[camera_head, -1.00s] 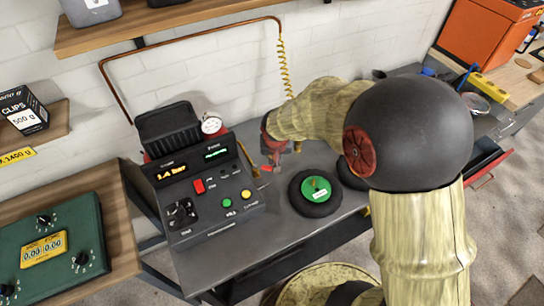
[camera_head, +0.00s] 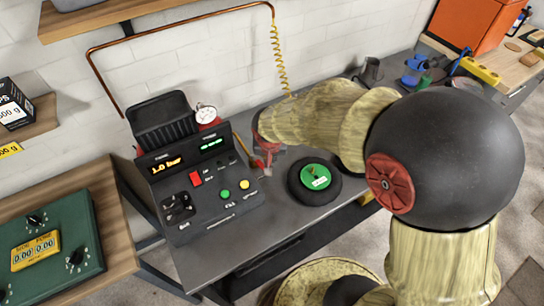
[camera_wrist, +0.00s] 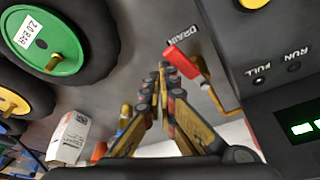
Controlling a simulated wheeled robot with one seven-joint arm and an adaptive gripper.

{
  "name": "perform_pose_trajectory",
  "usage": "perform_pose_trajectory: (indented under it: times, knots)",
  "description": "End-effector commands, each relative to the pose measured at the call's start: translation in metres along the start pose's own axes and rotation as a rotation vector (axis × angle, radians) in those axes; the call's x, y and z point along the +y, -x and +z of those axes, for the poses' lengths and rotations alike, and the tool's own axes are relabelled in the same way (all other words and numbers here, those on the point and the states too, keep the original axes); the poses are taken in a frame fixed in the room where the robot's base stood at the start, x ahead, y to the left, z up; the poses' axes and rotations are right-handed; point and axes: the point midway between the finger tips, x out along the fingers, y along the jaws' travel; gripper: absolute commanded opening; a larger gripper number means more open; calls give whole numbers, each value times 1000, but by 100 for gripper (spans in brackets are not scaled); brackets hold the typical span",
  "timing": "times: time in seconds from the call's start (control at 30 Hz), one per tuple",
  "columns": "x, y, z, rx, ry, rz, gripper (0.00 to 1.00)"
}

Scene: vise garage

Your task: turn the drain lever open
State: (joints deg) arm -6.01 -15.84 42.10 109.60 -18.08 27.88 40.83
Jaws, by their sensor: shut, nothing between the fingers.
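The drain lever (camera_wrist: 187,60) has a red handle and lies beside a DRAIN label (camera_wrist: 181,38) in the wrist view. A brass pipe (camera_wrist: 226,104) runs close to its lower right end. My gripper (camera_wrist: 162,68) is shut and empty, its fingertips just left of the red handle. I cannot tell whether they touch it. In the head view my arm's end covers much of this spot. A small red part, likely the lever (camera_head: 260,164), shows low beside the control unit.
A black control unit (camera_head: 205,190) with buttons and a gauge (camera_head: 206,114) stands to the left. A black wheel with a green hub (camera_head: 317,178) lies to the right on the grey bench (camera_head: 255,235). A white box (camera_wrist: 70,138) shows in the wrist view.

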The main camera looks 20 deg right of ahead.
Motion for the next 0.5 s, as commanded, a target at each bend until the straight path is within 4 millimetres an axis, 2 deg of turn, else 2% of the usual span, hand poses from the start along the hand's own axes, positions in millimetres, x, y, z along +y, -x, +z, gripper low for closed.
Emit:
perform_pose_trajectory:
  times: [0.5]
  knots:
    - [-7,4,13,0,0,0,0]
